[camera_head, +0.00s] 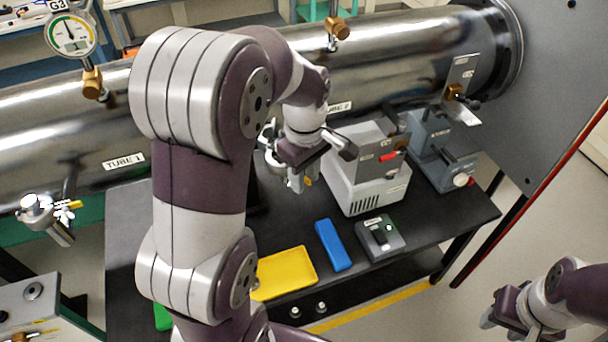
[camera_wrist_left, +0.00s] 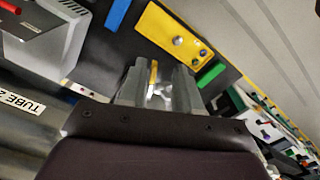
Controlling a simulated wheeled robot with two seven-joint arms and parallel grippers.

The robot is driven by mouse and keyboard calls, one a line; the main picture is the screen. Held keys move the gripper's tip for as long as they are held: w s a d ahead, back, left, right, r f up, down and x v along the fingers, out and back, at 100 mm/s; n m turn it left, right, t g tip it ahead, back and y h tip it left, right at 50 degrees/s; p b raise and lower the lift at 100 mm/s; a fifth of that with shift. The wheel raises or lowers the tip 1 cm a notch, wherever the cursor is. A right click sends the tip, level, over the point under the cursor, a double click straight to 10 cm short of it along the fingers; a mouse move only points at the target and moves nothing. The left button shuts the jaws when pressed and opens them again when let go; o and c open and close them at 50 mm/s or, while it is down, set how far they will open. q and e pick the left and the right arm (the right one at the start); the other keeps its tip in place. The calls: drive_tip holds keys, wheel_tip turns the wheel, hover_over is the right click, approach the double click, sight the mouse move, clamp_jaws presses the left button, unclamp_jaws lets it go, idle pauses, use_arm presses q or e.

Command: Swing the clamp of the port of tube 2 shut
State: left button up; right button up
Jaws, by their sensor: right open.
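Tube 2 (camera_head: 390,60) is a long steel tube across the back, with its label also in the left wrist view (camera_wrist_left: 22,102). Its port (camera_head: 293,172) hangs below the tube, partly hidden by my left arm. A brass-coloured clamp part (camera_head: 308,181) shows at the port; it also shows in the left wrist view (camera_wrist_left: 153,72). My left gripper (camera_head: 318,152) is right at the port. In the left wrist view its fingers (camera_wrist_left: 158,88) are apart, with the clamp part seen between them; contact cannot be told. My right gripper (camera_head: 494,311) is open and empty at lower right, away from the tube.
Below stands a dark bench with a yellow tray (camera_head: 285,272), a blue block (camera_head: 333,245), a small grey box (camera_head: 381,238) and a white-grey pump-like unit (camera_head: 365,180). Tube 1's port (camera_head: 45,212) is at left. A grey wall panel (camera_head: 560,70) closes the right.

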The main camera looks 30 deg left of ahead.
use_arm(q)
drive_tip(key=shift+w, duration=0.65)
drive_tip(key=c, duration=0.4)
clamp_jaws()
drive_tip(key=shift+s+a+r, duration=0.1)
drive_tip(key=shift+s, duration=0.15)
drive_tip(key=shift+w+r, duration=0.2)
